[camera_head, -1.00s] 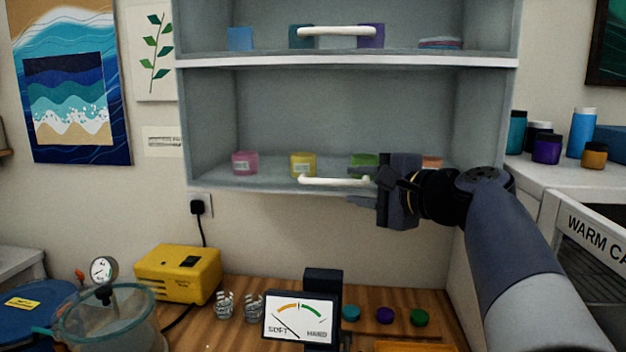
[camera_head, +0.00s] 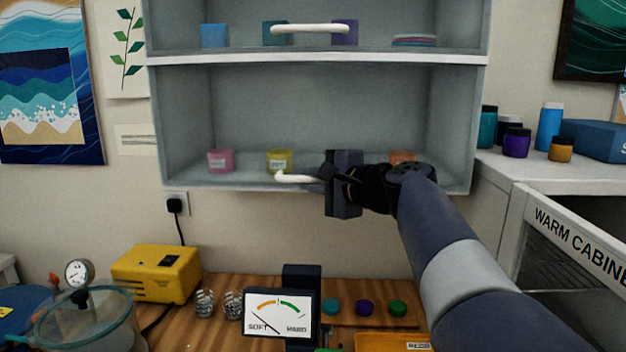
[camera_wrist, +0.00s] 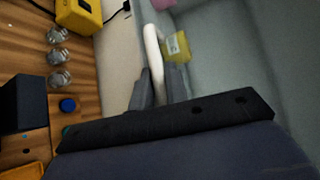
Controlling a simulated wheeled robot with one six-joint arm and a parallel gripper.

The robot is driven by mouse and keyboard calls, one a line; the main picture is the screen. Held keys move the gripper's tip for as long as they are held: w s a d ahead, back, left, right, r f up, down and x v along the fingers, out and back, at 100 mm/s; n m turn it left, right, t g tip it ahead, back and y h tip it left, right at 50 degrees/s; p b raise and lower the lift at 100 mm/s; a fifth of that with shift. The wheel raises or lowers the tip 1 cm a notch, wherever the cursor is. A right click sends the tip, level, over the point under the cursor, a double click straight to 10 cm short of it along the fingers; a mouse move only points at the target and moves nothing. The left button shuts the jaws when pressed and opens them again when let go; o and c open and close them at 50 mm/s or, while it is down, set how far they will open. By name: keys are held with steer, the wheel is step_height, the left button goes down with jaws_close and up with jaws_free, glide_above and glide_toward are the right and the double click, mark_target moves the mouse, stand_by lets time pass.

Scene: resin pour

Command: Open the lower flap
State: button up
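The lower flap's white bar handle (camera_head: 297,178) sits along the bottom front edge of the lower compartment of the grey wall cabinet (camera_head: 310,189). The flap panel itself is hard to see; it looks clear and appears closed. My gripper (camera_head: 322,176) is at the right part of the handle and hides its right end. In the wrist view, the handle (camera_wrist: 153,55) runs between the two fingers of my gripper (camera_wrist: 159,88), which sit close on either side of it. The gripper looks shut on the handle.
Behind the handle stand a pink jar (camera_head: 220,161), a yellow jar (camera_head: 280,160) and an orange jar (camera_head: 402,157). An upper handle (camera_head: 310,28) is above. Below are a yellow box (camera_head: 155,275) and a gauge (camera_head: 278,313). A warm cabinet (camera_head: 500,178) stands right.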

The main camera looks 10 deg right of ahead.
jaws_close()
steer(key=shift+s+a+r+p, duration=0.2)
steer(key=shift+s+p, duration=0.15)
steer(key=shift+p, duration=0.25)
steer(key=shift+s+a+r+p, duration=0.1)
steer(key=shift+s+r+p, duration=0.1)
steer(key=shift+s+p, duration=0.3)
steer(key=s+a+r+m+g+p, duration=0.1)
steer(key=s+a+r+p, duration=0.1)
steer(key=s+r+p, duration=0.5)
steer(key=s+a+r+m+g+p, duration=0.1)
steer(key=s+a+r+p, duration=0.2)
steer(key=s+r+p, duration=0.4)
step_height(320, 180, up, 10)
steer(key=s+m+g, duration=0.2)
steer(key=g, duration=0.1)
steer(key=shift+s+r+g+p, duration=0.2)
steer(key=shift+g+p, duration=0.2)
steer(key=shift+a, duration=0.1)
